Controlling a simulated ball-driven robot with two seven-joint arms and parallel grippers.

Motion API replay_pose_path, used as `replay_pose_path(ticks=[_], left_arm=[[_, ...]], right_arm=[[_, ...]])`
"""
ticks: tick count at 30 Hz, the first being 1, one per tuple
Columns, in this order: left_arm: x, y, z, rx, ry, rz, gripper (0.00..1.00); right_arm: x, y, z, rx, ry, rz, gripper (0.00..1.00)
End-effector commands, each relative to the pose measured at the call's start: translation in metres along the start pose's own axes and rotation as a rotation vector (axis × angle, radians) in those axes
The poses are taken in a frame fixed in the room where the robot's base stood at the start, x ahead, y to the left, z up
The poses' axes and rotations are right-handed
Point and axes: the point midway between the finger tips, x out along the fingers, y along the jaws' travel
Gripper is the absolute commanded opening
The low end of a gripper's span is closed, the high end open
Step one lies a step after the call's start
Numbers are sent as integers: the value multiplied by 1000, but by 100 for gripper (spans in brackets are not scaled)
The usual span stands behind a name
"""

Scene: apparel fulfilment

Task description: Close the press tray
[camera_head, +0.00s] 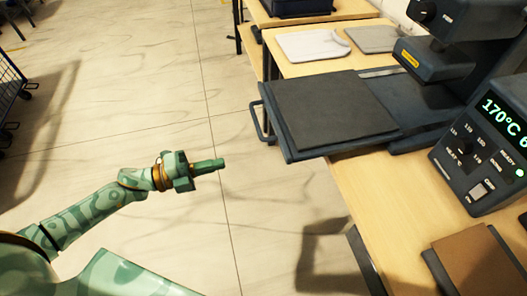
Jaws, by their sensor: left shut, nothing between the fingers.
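The press tray (331,108) is a dark flat platen that sticks out to the left from under the heat press, past the table's edge. A dark loop handle (263,122) is on its left end. The press (440,62) stands at the right, with its upper head raised above the table. My left gripper (221,163) is shut and empty. It is over the floor, left of and nearer than the handle, and apart from it. My right gripper does not show.
A control box (487,139) showing 170°C stands on the wooden table (372,201) at the right. A brown board (470,262) lies at the lower right. Light and grey pads (311,46) lie behind the tray. A blue wire cart (10,85) stands far left. The floor between is clear.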

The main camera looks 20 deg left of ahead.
Motion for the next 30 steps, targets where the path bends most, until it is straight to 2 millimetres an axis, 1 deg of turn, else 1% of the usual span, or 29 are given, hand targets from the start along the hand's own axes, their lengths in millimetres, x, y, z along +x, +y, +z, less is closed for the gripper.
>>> replay_pose_path(ticks=[2, 5, 8, 15, 21, 25, 30], left_arm=[[6, -7, -6, 36, 42, -10, 0], [18, -10, -7, 41, 47, -13, 0], [36, -11, -7, 40, 45, -16, 0], [88, -11, -9, 38, 43, -15, 0], [122, -10, -10, 36, 41, -13, 0], [135, -10, -11, 34, 41, -13, 0], [142, -10, -11, 34, 40, -11, 0]], right_arm=[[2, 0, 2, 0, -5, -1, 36], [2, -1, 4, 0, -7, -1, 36], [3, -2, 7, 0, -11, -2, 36], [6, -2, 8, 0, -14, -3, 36], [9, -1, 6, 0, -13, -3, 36], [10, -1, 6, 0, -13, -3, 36], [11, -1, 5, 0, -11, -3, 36]])
